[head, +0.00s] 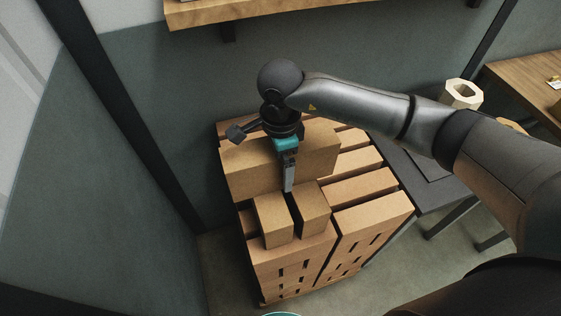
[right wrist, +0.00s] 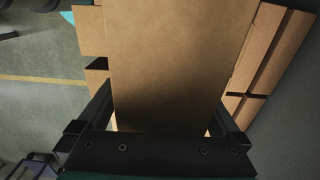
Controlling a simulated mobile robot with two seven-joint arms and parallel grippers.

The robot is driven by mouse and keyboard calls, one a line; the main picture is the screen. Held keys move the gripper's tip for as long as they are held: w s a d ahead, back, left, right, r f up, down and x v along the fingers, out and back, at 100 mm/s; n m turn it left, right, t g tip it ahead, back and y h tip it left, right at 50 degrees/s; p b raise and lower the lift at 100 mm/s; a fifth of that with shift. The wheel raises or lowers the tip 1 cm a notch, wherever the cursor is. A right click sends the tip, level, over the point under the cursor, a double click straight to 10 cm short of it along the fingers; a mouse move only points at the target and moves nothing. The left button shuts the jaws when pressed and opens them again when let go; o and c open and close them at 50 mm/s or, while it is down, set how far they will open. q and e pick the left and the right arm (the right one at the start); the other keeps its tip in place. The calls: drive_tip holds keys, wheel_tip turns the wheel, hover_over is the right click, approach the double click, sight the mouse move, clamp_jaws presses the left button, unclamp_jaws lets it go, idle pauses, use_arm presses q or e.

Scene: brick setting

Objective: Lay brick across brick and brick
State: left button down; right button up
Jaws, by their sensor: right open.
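A long tan brick (head: 250,175) lies at the back of the stack top in the head view. Two shorter-looking tan bricks, a left one (head: 272,219) and a right one (head: 311,208), stand side by side in front of it with a narrow gap between them. My right gripper (head: 288,184) points down at the long brick, one finger in front of its near face; the other finger is hidden. In the right wrist view the long brick (right wrist: 175,60) runs between the open fingers; whether they touch it I cannot tell. My left gripper is not in view.
The bricks rest on a stack of slotted tan blocks (head: 372,213). A dark table (head: 420,170) stands to its right, with a pale hollow block (head: 461,94) behind my right arm. A wooden shelf (head: 260,10) hangs on the back wall. Floor is clear at the left.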

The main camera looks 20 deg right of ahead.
wheel_tip(320, 180, up, 12)
drive_tip(key=shift+r, duration=0.1)
idle(0.4)
idle(0.4)
